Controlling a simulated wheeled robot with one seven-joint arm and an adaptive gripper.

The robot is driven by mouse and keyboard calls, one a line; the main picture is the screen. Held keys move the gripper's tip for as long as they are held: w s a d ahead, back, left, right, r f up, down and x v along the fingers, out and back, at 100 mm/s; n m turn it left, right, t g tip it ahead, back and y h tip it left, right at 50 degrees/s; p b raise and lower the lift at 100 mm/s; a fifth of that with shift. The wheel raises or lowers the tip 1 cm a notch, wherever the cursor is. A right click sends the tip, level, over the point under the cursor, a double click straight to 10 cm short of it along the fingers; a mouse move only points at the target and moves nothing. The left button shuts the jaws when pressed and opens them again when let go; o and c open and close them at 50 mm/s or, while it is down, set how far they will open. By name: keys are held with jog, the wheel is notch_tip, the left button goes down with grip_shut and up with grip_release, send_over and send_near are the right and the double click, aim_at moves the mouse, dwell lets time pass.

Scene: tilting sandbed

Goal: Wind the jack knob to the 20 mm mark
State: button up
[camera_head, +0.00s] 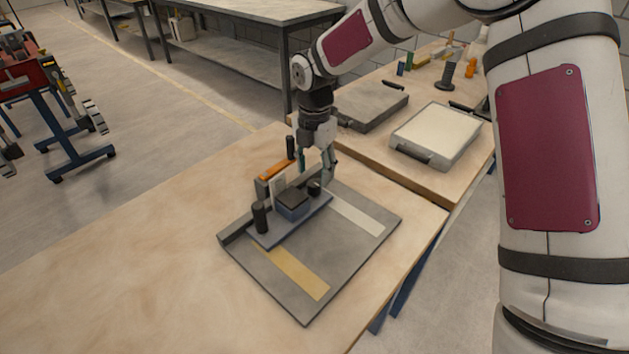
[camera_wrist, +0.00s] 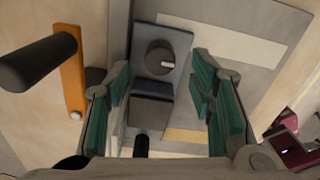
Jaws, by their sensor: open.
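The jack knob (camera_head: 314,187) is a small dark round knob at the far right end of the blue-grey block base (camera_head: 262,236). In the wrist view the knob (camera_wrist: 158,57) shows from above with a short pale mark on its right side. My gripper (camera_head: 315,168) points down above the knob. In the wrist view its green-padded fingers (camera_wrist: 168,95) are apart with nothing between them, and the knob lies beyond their tips. A pale upright plate (camera_head: 279,188) stands behind the block; no 20 mm mark can be read.
An orange bar (camera_head: 276,171) with a black handle (camera_head: 290,147) stands close left of my gripper. A black post (camera_head: 260,216) stands at the near end. The grey board (camera_head: 318,262) carries yellow and pale strips. Bare table lies to the left. Two trays (camera_head: 437,137) sit behind.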

aim_at(314, 182)
jog(key=shift+f, duration=2.15)
jog(key=c, duration=1.2)
